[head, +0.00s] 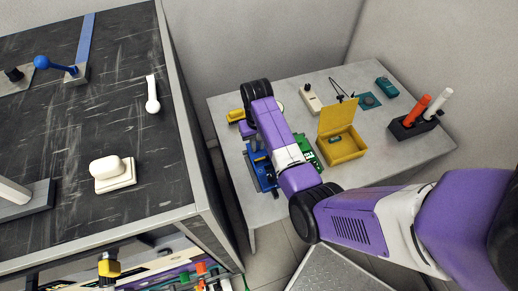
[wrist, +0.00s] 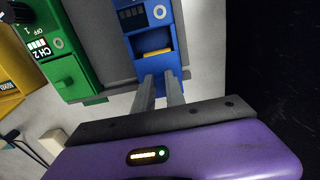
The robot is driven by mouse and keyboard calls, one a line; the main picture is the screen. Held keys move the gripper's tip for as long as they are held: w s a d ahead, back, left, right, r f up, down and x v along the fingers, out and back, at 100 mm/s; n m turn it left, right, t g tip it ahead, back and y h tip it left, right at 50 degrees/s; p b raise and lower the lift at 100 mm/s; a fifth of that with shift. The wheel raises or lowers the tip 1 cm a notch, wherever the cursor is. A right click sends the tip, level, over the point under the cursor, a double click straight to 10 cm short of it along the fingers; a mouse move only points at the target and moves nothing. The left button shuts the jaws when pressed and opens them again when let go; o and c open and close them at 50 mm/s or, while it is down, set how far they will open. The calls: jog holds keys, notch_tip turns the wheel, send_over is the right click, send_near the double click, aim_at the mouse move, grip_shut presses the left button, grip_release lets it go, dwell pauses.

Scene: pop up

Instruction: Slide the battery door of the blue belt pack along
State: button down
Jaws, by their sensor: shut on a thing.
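The blue belt pack (head: 260,171) lies near the front left of the grey table, partly behind my arm in the head view. In the wrist view the blue belt pack (wrist: 144,20) has a small display, a round mark and a recess with a yellow-orange face. Its blue battery door (wrist: 160,66) is at the end nearest my gripper. My gripper (wrist: 161,76) has its two grey fingers at this door, a little apart and shut on it. The exact contact at the fingertips is hard to see. My arm hides the gripper in the head view.
A green pack (wrist: 72,55) stands close to the left of the blue one. An open yellow box (head: 342,147), a dark holder with an orange and a white stick (head: 415,124), and small devices are farther right. A dark workbench (head: 75,150) stands left across a gap.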

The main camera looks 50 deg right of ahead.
jog(key=shift+w+d+b, duration=0.45)
jog(key=shift+w+d, duration=0.05)
jog(key=shift+w, duration=0.3)
jog(key=shift+w+d+b, duration=0.45)
jog(key=shift+w+d, duration=0.05)
jog(key=shift+w, duration=0.3)
jog(key=c, duration=1.3)
grip_release()
